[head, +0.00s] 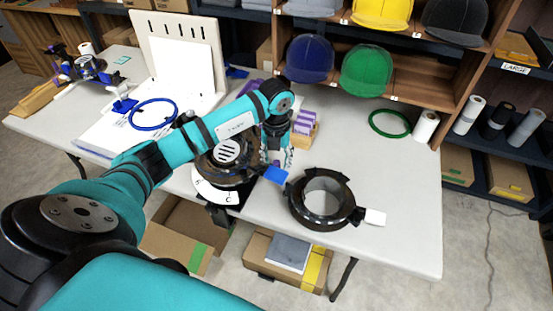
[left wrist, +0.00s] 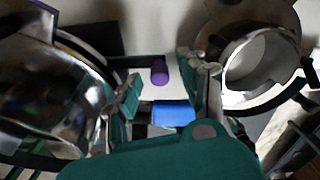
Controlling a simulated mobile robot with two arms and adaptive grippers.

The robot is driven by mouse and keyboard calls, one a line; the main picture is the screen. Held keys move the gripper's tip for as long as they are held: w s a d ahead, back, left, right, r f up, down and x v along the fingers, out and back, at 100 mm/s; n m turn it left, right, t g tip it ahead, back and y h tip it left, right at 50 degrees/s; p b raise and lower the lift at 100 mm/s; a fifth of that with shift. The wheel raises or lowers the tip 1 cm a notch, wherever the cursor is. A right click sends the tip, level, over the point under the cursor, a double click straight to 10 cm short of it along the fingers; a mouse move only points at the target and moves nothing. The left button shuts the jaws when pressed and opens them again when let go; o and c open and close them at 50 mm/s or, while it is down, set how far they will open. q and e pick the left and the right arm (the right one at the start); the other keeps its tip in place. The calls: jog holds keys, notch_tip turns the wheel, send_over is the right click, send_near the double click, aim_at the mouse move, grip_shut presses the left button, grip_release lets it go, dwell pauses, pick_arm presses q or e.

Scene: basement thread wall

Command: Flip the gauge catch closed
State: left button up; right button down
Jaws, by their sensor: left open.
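A dark, round gauge-like fixture (head: 225,158) with a white marked plate (head: 210,190) is fixed at the table's front edge. A blue tab (head: 275,174) sticks out between it and a dark ring (head: 322,200); I cannot tell which one bears it, or whether it is the catch. In the left wrist view the blue tab (left wrist: 173,113) lies between the fingers of my left gripper (left wrist: 168,92), with a gap on its left. In the head view the left gripper (head: 282,158) points down beside the fixture, partly hidden. It is open. My right gripper is out of view.
The ring has a white tab (head: 375,217) on its right. Purple-and-white boxes (head: 304,122) stand behind the gripper. A shiny curved metal surface (left wrist: 50,90) is close on the left in the wrist view. A green hoop (head: 390,123) lies back right; the table's right part is mostly clear.

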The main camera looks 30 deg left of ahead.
pick_arm(q)
jog(key=shift+f, duration=0.2)
jog(key=shift+c, duration=0.4)
grip_shut()
